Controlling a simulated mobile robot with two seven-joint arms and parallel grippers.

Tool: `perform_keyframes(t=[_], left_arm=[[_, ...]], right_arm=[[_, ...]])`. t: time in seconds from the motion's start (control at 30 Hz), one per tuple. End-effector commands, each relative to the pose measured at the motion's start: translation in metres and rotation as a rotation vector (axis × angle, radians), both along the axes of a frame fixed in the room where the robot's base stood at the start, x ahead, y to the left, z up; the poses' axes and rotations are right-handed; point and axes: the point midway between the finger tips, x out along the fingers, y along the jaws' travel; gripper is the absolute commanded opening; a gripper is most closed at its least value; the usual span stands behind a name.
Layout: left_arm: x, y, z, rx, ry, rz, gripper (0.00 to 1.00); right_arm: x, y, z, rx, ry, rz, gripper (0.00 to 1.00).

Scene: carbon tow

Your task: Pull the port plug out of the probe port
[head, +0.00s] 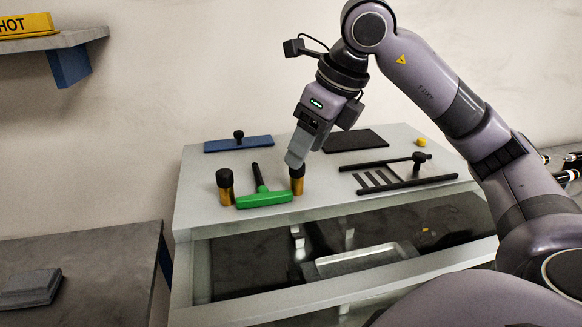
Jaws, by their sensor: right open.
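My right gripper (294,161) points down at a short brass cylinder (297,187) with a dark top, on the grey cabinet top. Its fingertips are at or just in front of the cylinder's upper end; I cannot tell whether they touch it. The jaws are open, though the gap between the fingers is hard to see. A second brass cylinder (226,193) with a black cap (224,177) stands upright to the left. I cannot tell for sure which part is the port plug or the probe port. My left gripper is not in view.
A green T-handled tool (264,200) lies between the cylinders. Behind are a blue plate (256,144) with a black knob and a dark mat (366,138). Black rods (405,185) and strips lie right, near a yellow knob (421,142). The cabinet's (330,206) front shows a dark interior.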

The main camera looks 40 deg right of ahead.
Motion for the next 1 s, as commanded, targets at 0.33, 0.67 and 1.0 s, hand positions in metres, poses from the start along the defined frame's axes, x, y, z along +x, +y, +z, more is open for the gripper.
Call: perform_keyframes(t=[0.33, 0.67, 1.0], left_arm=[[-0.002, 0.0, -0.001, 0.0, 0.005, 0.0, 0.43], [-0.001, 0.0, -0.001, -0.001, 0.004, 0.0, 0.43], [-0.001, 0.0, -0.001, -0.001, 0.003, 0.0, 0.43]], right_arm=[[0.02, 0.002, -0.042, 0.0, 0.001, 0.001, 0.58], [0.022, 0.002, -0.046, 0.0, 0.0, 0.001, 0.45], [0.022, 0.003, -0.045, 0.001, -0.001, 0.001, 0.0]])
